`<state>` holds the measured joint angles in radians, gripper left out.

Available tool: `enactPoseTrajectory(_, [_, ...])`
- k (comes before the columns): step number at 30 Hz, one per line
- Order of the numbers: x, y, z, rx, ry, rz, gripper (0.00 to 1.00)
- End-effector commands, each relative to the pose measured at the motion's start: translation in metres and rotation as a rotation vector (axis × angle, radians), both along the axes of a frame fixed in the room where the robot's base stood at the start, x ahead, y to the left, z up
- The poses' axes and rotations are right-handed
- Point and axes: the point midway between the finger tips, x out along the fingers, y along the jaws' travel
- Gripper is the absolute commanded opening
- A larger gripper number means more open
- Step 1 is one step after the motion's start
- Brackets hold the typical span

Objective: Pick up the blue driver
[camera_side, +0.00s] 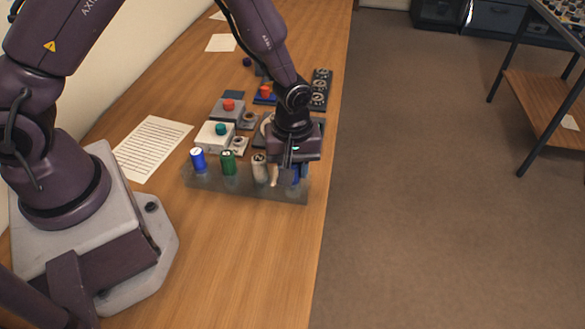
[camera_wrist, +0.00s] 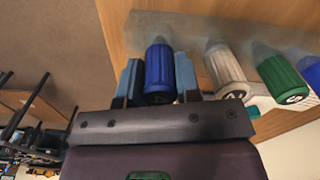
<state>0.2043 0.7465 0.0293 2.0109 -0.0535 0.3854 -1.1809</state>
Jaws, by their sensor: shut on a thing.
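A blue driver (camera_wrist: 159,70) stands between the two fingers of my gripper (camera_wrist: 158,78) in the wrist view, and the gripper is shut on its handle. In the side view my gripper (camera_side: 286,174) is low at the right end of a grey rack (camera_side: 240,191), and a bit of the held blue driver (camera_side: 296,175) shows there. The rack also holds another blue driver (camera_side: 198,160) at its left end, a green driver (camera_side: 228,162) and a pale driver (camera_side: 259,168). The driver tips are hard to make out.
Behind the rack stand a white box with a teal knob (camera_side: 220,129), a grey box with a red knob (camera_side: 228,105) and a black tray (camera_side: 320,88). A printed sheet (camera_side: 152,147) lies at left. The wooden table's front part is clear.

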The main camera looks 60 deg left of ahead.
Motion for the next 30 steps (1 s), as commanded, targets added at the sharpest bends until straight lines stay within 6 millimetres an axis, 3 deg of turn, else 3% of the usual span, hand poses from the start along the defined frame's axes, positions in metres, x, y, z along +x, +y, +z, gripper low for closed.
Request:
enactPoseTrajectory(6, [0.000,-0.001,0.029,-0.001,-0.005,-0.002,0.10])
enactPoseTrajectory(11, [-0.020,0.003,0.051,-0.001,-0.005,-0.002,0.10])
enactPoseTrajectory(18, [-0.063,0.011,0.092,-0.002,-0.003,-0.002,0.10])
enactPoseTrajectory(24, [-0.105,0.019,0.111,-0.002,-0.005,-0.001,0.10])
enactPoseTrajectory(30, [-0.129,0.023,0.121,-0.001,-0.002,-0.001,0.10])
